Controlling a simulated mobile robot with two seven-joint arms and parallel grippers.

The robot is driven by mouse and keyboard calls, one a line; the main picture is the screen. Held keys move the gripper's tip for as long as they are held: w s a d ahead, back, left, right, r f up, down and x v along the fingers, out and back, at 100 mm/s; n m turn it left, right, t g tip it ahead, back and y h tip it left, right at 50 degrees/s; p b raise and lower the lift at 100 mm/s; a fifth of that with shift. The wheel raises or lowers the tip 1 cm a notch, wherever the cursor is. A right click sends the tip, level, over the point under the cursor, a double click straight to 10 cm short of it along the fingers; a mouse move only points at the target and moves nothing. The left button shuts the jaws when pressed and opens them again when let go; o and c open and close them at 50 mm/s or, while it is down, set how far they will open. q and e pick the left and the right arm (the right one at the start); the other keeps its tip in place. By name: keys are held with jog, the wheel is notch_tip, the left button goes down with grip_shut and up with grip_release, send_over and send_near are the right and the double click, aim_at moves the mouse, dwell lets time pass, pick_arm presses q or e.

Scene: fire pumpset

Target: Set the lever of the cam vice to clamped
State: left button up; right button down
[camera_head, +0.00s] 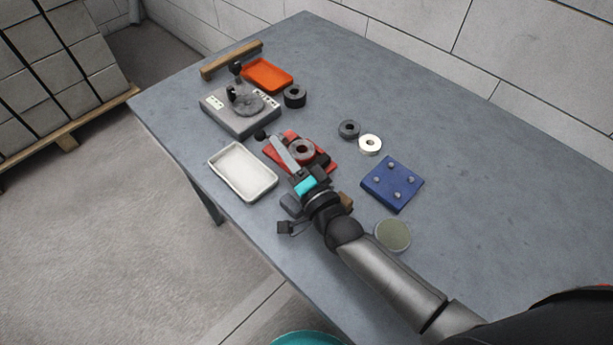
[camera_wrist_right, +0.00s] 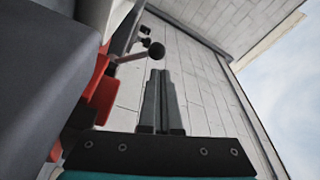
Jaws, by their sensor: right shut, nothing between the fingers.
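The cam vice (camera_head: 325,166) has a red body and sits on the table in front of my right arm. A grey ring-shaped part (camera_head: 302,149) shows on it. Its lever ends in a black ball knob (camera_head: 260,134) at the upper left. In the right wrist view the knob (camera_wrist_right: 156,50) and thin grey rod (camera_wrist_right: 132,57) stick out from the red body (camera_wrist_right: 101,95). My right gripper (camera_head: 276,140) is shut and empty, its fingertips (camera_wrist_right: 160,74) close to the knob. I cannot tell whether they touch. The gripper partly hides the vice. My left gripper is out of view.
A white tray (camera_head: 213,170) lies left of the vice, a grey fixture (camera_head: 238,123) and orange tray (camera_head: 268,75) behind. Black and white rings, a blue pegged block (camera_head: 392,184) and a round green-topped dish (camera_head: 393,235) lie right. The table's right side is clear.

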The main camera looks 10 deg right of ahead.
jog(key=p+v, duration=0.1)
jog(key=v, duration=1.2)
